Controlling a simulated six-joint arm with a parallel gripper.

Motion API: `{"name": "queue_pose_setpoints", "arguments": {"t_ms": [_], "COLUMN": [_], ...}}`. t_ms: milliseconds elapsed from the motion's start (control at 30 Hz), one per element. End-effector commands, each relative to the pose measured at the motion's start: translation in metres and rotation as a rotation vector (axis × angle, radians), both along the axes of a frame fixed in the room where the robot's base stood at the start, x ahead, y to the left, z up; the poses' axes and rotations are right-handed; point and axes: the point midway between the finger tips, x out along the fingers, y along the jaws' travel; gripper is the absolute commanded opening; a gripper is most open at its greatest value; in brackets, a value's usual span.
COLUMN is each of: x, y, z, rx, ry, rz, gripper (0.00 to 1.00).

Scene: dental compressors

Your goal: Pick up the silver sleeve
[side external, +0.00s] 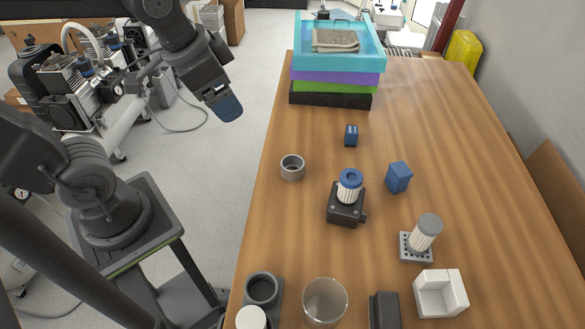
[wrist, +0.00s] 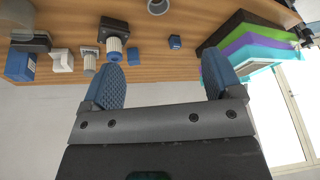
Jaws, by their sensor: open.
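The silver sleeve (side external: 292,174), a short grey open-topped ring, stands upright near the table's left edge in the side view. In the wrist view the sleeve (wrist: 157,7) is at the top edge, partly cut off, beyond the fingers. My gripper (side external: 228,108) hangs up and left of the sleeve in the side view, apart from it, with a blue fingertip showing. In the wrist view the two blue-padded fingers of my gripper (wrist: 162,62) are spread wide with nothing between them.
A black block with a blue-topped white filter (side external: 349,187) stands right of the sleeve. Blue blocks (side external: 399,178) (side external: 351,136) are nearby. Stacked coloured trays (side external: 335,78) fill the table's far end. A clear cup (side external: 324,303) and grey holder (side external: 262,290) are in front. Bare wood surrounds the sleeve.

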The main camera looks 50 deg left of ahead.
Motion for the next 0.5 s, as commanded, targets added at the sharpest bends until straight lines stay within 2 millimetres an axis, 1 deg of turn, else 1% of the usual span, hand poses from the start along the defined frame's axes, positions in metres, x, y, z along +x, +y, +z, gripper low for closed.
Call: {"name": "queue_pose_setpoints", "arguments": {"t_ms": [33,167,300,400,500], "x": [0.015,0.050,0.086,0.107,0.120], "y": [-0.002,-0.008,-0.015,-0.020,-0.023], "z": [-0.006,-0.022,-0.049,-0.070,-0.088], "rx": [0.029,0.103,0.157,0.180,0.192], "ry": [0.046,0.140,0.235,0.287,0.323], "rz": [-0.082,-0.326,-0.588,-0.751,-0.873], "gripper": [0.85,0.85,0.85,0.85,0.85]}}
